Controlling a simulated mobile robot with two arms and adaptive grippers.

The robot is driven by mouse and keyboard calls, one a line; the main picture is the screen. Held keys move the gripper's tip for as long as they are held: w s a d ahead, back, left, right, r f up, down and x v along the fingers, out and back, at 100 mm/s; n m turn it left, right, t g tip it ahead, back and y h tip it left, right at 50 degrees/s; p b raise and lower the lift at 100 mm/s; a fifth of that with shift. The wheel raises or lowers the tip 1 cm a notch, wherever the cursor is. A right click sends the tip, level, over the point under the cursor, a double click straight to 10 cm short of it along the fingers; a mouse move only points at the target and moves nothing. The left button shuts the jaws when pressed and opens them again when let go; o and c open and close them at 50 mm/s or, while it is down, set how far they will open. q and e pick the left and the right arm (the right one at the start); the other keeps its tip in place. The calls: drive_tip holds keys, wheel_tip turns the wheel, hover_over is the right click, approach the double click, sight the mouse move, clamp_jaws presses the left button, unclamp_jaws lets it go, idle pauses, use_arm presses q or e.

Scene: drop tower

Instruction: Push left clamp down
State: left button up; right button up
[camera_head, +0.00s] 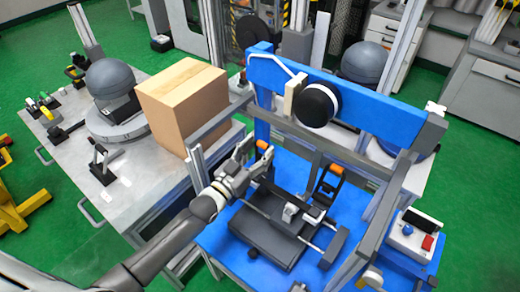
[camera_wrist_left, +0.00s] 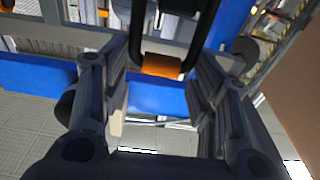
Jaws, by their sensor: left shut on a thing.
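The left clamp has an orange-tipped handle (camera_head: 262,145) that stands up at the back left of the black fixture on the blue table. My left gripper (camera_head: 252,156) is at this handle, shut on it. In the left wrist view the orange grip (camera_wrist_left: 162,65) and its dark frame show between the fingertips of my left gripper (camera_wrist_left: 158,72). The clamp's base is hidden behind my gripper. A second clamp (camera_head: 328,184) with an orange tip stands upright to the right.
A blue press frame (camera_head: 350,95) with a black round weight (camera_head: 317,104) rises behind the clamps. A grey post stands left of my gripper, with a cardboard box (camera_head: 185,105) beyond it. A control box (camera_head: 414,237) is at the right.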

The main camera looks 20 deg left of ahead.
use_arm(q)
drive_tip(key=shift+s+a+f, duration=0.1)
drive_tip(key=shift+s+f, duration=0.05)
drive_tip(key=shift+f, duration=0.05)
clamp_jaws()
drive_tip(key=o, duration=1.3)
unclamp_jaws()
drive_tip(key=v, duration=1.1)
drive_tip(key=shift+s, duration=0.4)
drive_tip(key=shift+a, duration=0.1)
